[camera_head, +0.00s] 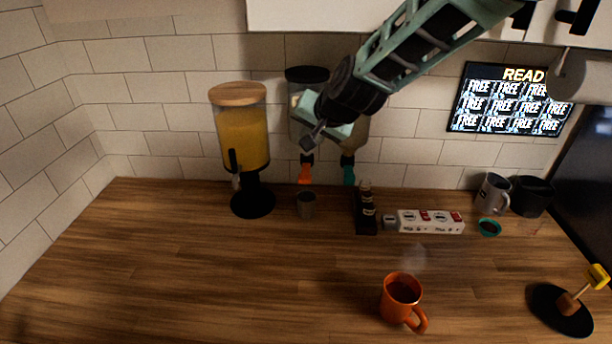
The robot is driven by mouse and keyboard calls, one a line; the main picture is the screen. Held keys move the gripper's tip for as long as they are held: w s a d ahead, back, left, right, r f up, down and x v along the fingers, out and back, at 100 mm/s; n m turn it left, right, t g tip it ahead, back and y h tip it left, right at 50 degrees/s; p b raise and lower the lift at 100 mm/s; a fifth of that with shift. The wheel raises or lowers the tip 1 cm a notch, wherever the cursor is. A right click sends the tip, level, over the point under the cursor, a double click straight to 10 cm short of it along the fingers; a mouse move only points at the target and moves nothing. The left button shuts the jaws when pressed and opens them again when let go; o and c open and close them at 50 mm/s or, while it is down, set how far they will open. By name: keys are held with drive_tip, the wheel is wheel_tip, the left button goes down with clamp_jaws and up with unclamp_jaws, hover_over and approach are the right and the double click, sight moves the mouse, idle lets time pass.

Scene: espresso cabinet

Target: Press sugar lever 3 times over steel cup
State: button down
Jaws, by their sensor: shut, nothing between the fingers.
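A small grey metal cup (306,206), likely the steel cup, stands upright on the counter near the wall. A wall-side dispenser with a dark lid (307,74) is above it, partly hidden by my arm. An orange lever (305,168) hangs directly over the cup, and a teal lever (348,169) hangs to its right. I cannot tell from its contents which lever is for sugar. My gripper (308,145) is shut and empty, in front of the dispenser and just above the orange lever. I cannot tell whether it touches the lever.
A juice dispenser (242,130) stands left of the cup. An orange mug (401,295) steams at front. The left counter (150,270) is clear.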

sight(305, 177)
drive_tip(key=shift+f+b, duration=3.85)
drive_tip(key=shift+f, duration=0.55)
drive_tip(key=shift+f, duration=0.1)
drive_tip(key=shift+f+b, duration=0.3)
drive_tip(key=shift+f+b, duration=1.1)
drive_tip(key=shift+f, duration=0.15)
drive_tip(key=shift+r+p, duration=1.55)
drive_tip(key=shift+r, duration=0.15)
wheel_tip(305, 177, up, 5)
drive_tip(key=p, duration=0.4)
